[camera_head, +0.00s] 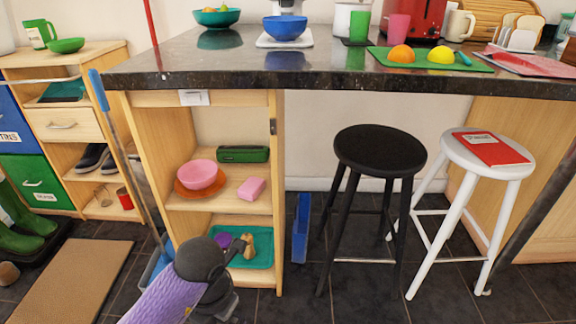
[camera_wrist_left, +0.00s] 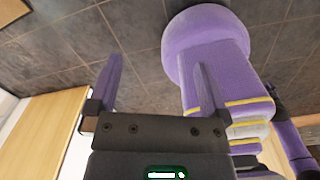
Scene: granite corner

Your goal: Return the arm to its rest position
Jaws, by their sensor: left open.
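My left arm (camera_head: 195,280) comes in low in the head view, in front of the wooden shelf unit under the counter; its fingers cannot be made out there. In the left wrist view my left gripper (camera_wrist_left: 155,78) is open, its two purple fingers apart with only dark floor tiles between them. It holds nothing. My own purple and yellow-striped body stands close beside the right finger in that view. My right gripper is not in view.
The shelf unit (camera_head: 275,215) holds a teal tray (camera_head: 256,261), a pink bowl (camera_head: 198,175) and a green case (camera_head: 243,154). A black stool (camera_head: 380,150) and a white stool (camera_head: 455,150) stand at right. The granite counter edge (camera_head: 330,80) overhangs the shelf. A broom handle (camera_head: 130,165) leans at left.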

